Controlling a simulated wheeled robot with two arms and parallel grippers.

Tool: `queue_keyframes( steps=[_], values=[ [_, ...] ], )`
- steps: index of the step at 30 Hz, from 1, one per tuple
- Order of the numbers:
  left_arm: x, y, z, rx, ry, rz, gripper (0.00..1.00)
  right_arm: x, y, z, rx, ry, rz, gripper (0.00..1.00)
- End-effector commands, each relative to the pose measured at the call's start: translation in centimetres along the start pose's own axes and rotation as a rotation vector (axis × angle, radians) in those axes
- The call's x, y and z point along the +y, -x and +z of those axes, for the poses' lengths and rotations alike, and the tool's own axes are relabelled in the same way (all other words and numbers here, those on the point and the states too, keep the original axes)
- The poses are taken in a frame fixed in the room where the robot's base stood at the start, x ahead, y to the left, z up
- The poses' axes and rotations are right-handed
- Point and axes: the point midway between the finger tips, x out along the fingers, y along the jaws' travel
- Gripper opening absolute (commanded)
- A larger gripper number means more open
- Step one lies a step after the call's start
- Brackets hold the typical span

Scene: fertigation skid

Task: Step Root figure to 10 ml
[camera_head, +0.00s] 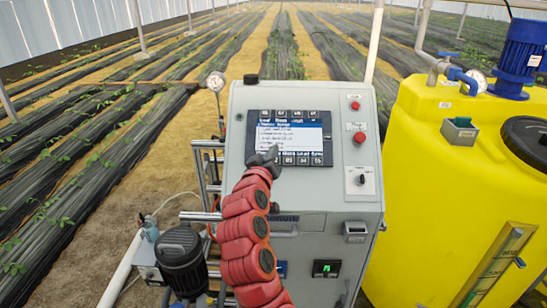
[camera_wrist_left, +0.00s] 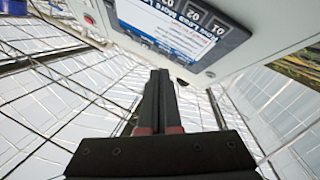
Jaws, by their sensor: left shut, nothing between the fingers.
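The control panel's display (camera_head: 308,135) sits in the upper face of a grey cabinet (camera_head: 310,190). It has a white list with one blue highlighted row and key rows above and below. The text is too small to read surely. My left gripper (camera_head: 270,153) is at the display's lower left part, covering some lower keys. Its fingers are shut and empty. In the left wrist view the shut fingers (camera_wrist_left: 159,80) point up toward the panel, and the display (camera_wrist_left: 180,22) shows tilted beyond them. I cannot tell whether the fingertips touch the panel. My right gripper is not in view.
Two red buttons (camera_head: 360,138) and a rotary switch (camera_head: 360,181) are on the cabinet right of the display. A yellow tank (camera_head: 430,190) with a blue motor (camera_head: 521,55) stands at right. A dark pump (camera_head: 181,258) and pipes stand at left. Crop rows lie behind.

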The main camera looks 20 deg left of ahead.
Motion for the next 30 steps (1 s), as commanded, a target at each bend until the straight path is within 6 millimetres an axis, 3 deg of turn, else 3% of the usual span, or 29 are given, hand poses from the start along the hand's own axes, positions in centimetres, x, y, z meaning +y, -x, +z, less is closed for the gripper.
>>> queue_keyframes(
  steps=[17, 30],
  values=[
    [0.2, -0.1, 0.2, -0.035, 0.015, 0.007, 0.00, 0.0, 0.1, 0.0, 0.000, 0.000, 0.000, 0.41],
    [-2.7, -3.9, 3.5, -0.038, 0.016, 0.006, 0.00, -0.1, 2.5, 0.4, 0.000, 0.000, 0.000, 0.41]
  ],
)
